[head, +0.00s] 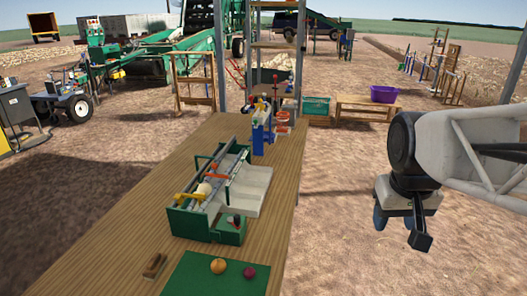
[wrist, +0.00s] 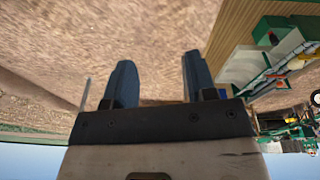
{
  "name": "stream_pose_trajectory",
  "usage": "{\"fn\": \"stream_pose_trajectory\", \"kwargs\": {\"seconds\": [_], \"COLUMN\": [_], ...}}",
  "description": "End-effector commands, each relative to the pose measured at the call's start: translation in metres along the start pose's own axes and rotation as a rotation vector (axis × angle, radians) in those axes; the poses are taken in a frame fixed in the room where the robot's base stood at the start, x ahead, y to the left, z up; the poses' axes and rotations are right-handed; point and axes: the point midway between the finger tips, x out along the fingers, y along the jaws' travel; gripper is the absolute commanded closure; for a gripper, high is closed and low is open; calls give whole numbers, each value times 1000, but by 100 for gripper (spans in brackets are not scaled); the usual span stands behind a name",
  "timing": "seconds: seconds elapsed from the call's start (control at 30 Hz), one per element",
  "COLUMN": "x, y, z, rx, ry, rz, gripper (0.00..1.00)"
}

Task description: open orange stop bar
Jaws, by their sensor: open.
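The small green elevator model (head: 190,222) stands on the wooden table, with a grey tray on its right side. An orange-red bar (head: 216,171), which looks like the stop bar, lies across its channel toward the far end. A yellow piece (head: 190,197) and a pale round onion-like object (head: 204,189) are nearer the front. My gripper (head: 405,220) hangs in the air right of the table, well apart from the model. In the wrist view its two blue fingers (wrist: 160,78) are spread with nothing between them. The model shows partly at the wrist view's right edge (wrist: 245,62).
The wooden table (head: 143,215) bears a green mat (head: 200,280) with an onion and a purple-red ball, a brown block (head: 154,266), and a blue stand (head: 262,135) at the back. A purple bin (head: 384,94) rests on a bench behind. The ground between arm and table is clear.

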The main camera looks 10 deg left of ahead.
Motion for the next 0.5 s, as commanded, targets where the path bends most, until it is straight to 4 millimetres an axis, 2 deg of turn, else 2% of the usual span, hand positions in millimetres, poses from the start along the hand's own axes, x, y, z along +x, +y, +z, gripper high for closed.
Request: {"fn": "stream_pose_trajectory", "kwargs": {"seconds": [0.1,0.5], "x": [-2,-2], "y": [-10,-51], "z": [-31,-129], "rx": [-43,-178], "ry": [-8,-28], "rz": [0,5], "gripper": [49,49]}}
